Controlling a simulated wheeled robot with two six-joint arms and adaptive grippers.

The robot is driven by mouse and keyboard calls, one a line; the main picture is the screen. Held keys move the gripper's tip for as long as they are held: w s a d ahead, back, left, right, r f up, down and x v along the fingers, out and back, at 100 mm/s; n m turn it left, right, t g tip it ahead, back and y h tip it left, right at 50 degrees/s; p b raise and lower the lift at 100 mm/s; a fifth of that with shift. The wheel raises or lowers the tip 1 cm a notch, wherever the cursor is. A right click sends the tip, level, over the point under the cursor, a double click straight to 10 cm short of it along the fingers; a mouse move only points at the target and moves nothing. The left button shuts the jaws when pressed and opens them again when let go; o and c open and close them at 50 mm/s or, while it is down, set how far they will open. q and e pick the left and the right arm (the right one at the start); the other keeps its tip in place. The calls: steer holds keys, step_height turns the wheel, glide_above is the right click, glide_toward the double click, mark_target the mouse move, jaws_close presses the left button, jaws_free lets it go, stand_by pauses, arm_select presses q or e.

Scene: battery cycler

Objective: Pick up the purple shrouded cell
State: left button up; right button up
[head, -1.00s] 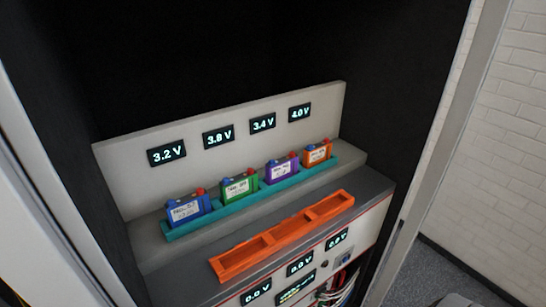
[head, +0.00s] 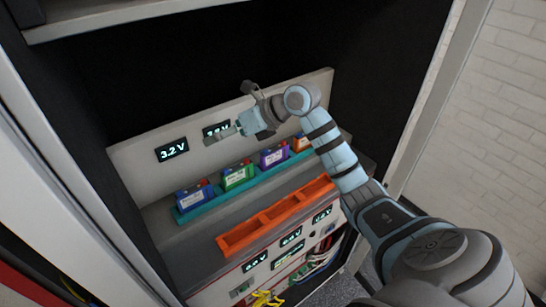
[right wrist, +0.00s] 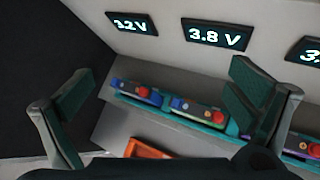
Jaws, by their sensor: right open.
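The purple shrouded cell (head: 274,158) stands third from the left in a teal rack (head: 208,208), between the green cell (head: 237,177) and the orange cell (head: 300,143). My right gripper (head: 222,135) is open and empty, in front of the voltage panel and above the rack. In the right wrist view its two fingers (right wrist: 160,85) are spread wide. There the blue cell (right wrist: 135,92) and green cell (right wrist: 198,113) show between them. The purple cell (right wrist: 302,146) is partly hidden behind the right-hand finger. My left gripper is not in view.
The blue cell (head: 194,195) is at the rack's left end. An empty orange tray (head: 232,246) lies on the ledge in front. Voltage displays (head: 172,150) line the back panel. Cabinet walls close in on both sides, with a shelf (head: 125,15) above.

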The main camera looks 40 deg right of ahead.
steer(key=s+d+m+g+h, duration=0.15)
steer(key=d+h, duration=0.25)
steer(key=d, duration=0.5)
steer(key=m+g+h, duration=0.1)
steer(key=g+h, duration=0.1)
steer(key=g, duration=0.1)
glide_toward(275, 148)
steer(key=b+x, duration=0.5)
steer(key=x, duration=0.4)
steer(key=shift+a+f, duration=0.1)
steer(key=shift+f, duration=0.1)
steer(key=shift+w+f, duration=0.25)
steer(key=shift+f, duration=0.1)
steer(key=c, duration=1.4)
step_height(275, 148, up, 10)
steer(key=shift+r, duration=0.1)
